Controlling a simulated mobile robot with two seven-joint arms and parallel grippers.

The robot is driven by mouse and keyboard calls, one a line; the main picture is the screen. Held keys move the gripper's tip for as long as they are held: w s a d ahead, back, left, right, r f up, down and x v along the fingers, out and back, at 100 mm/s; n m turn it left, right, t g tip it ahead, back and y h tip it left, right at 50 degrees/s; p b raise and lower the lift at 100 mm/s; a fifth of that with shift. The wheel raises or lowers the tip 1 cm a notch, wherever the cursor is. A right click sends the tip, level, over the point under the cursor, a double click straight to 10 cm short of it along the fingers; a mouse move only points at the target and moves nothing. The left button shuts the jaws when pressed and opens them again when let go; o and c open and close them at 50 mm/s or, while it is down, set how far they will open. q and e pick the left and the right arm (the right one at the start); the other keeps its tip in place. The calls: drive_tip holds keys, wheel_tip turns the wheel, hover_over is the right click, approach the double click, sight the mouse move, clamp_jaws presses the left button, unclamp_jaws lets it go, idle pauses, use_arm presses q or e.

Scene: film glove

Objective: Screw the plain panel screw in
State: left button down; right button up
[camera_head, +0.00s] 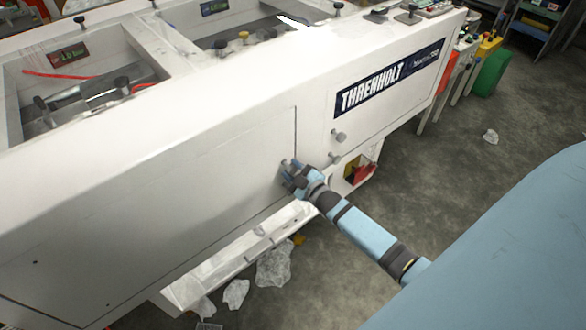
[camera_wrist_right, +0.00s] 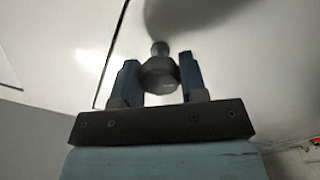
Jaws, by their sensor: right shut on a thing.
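The plain panel screw (camera_wrist_right: 160,73) is a grey metal screw with a wide knob-like head. It stands out from the white machine panel (camera_head: 215,165), close to a panel seam. My right gripper (camera_head: 287,168) is at the panel, and its two blue fingers (camera_wrist_right: 160,75) are on either side of the screw head. The gripper is shut on the head. The screw's shank shows between the head and the panel in the right wrist view; how deep it sits cannot be told. In the head view the fingers mostly cover the screw. My left gripper is not in view.
Two other knobs (camera_head: 339,136) stick out of the panel to the right of my gripper. Crumpled plastic (camera_head: 274,264) lies on the floor. My blue body fills the lower right.

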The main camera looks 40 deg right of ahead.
drive_tip(key=m, duration=0.6)
drive_tip(key=shift+p, duration=0.3)
drive_tip(key=m, duration=0.6)
drive_tip(key=shift+m, duration=0.4)
drive_tip(key=m+b, duration=0.1)
drive_tip(key=m, duration=0.2)
drive_tip(key=shift+f+m, duration=0.1)
drive_tip(key=shift+m, duration=0.2)
drive_tip(key=m+b, duration=0.1)
drive_tip(key=m, duration=0.2)
drive_tip(key=shift+m, duration=0.3)
drive_tip(key=m+b, duration=0.1)
drive_tip(key=m, duration=0.1)
drive_tip(key=shift+m, duration=0.3)
drive_tip(key=shift+m+b, duration=0.9)
drive_tip(key=shift+m, duration=0.8)
